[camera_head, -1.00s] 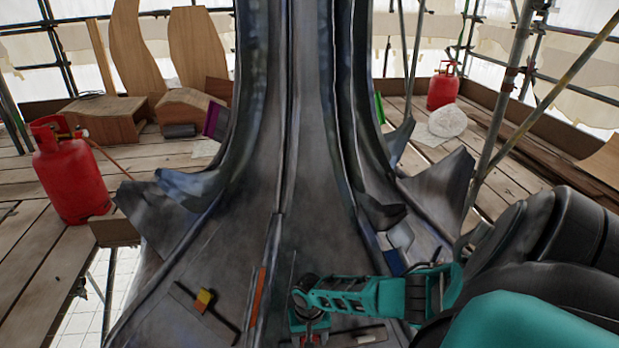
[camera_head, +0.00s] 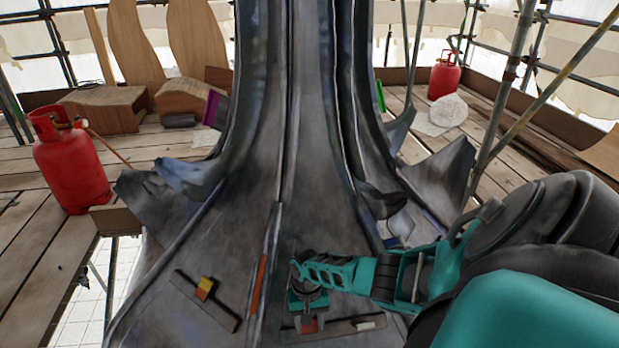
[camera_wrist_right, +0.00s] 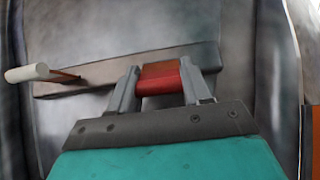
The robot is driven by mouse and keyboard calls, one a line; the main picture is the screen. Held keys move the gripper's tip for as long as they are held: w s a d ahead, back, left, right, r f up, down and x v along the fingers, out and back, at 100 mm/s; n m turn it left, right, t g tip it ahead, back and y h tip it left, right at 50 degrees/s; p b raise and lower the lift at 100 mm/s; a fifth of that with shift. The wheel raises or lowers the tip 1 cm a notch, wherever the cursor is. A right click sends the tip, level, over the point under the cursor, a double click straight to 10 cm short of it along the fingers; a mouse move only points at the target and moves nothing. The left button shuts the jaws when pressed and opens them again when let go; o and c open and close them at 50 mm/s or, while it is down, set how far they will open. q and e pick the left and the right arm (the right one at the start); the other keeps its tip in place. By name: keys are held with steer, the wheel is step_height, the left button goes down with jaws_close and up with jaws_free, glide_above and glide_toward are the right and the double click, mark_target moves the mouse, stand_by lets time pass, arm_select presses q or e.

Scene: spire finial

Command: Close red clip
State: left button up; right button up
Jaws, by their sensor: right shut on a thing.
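The red clip (camera_head: 309,325) sits on a flat bar on the lower front of the grey metal spire base. In the right wrist view the red clip (camera_wrist_right: 160,78) lies between the two fingers of my right gripper (camera_wrist_right: 161,84). My right gripper (camera_head: 308,312) is shut on it in the head view. The bar (camera_wrist_right: 100,75) runs behind the clip, with a pale cylindrical peg (camera_wrist_right: 27,73) sticking out near its left end. The gripper hides part of the clip in the head view. My left gripper is not in view.
A yellow-orange clip (camera_head: 205,288) sits on another bar at the left. An orange strip (camera_head: 258,284) lies along a seam between them. Curled metal leaves (camera_head: 440,180) jut out beside the spire. A red gas cylinder (camera_head: 72,165) stands on the planks at left.

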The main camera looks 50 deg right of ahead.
steer(key=shift+w+d+g, duration=0.2)
steer(key=shift+d+g, duration=0.1)
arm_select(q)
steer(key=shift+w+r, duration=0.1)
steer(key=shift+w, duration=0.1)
arm_select(e)
steer(key=shift+s+a+y, duration=0.1)
steer(key=shift+y, duration=0.2)
steer(key=o, duration=1)
steer(key=shift+a, duration=0.1)
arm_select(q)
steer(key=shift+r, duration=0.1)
arm_select(e)
steer(key=shift+o, duration=0.2)
steer(key=shift+r, duration=0.1)
steer(key=shift+r+p, duration=0.3)
arm_select(q)
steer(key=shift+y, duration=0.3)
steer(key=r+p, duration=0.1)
steer(key=p, duration=0.1)
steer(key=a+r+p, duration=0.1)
steer(key=p, duration=0.2)
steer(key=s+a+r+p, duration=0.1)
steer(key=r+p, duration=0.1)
arm_select(e)
steer(key=v, duration=1.2)
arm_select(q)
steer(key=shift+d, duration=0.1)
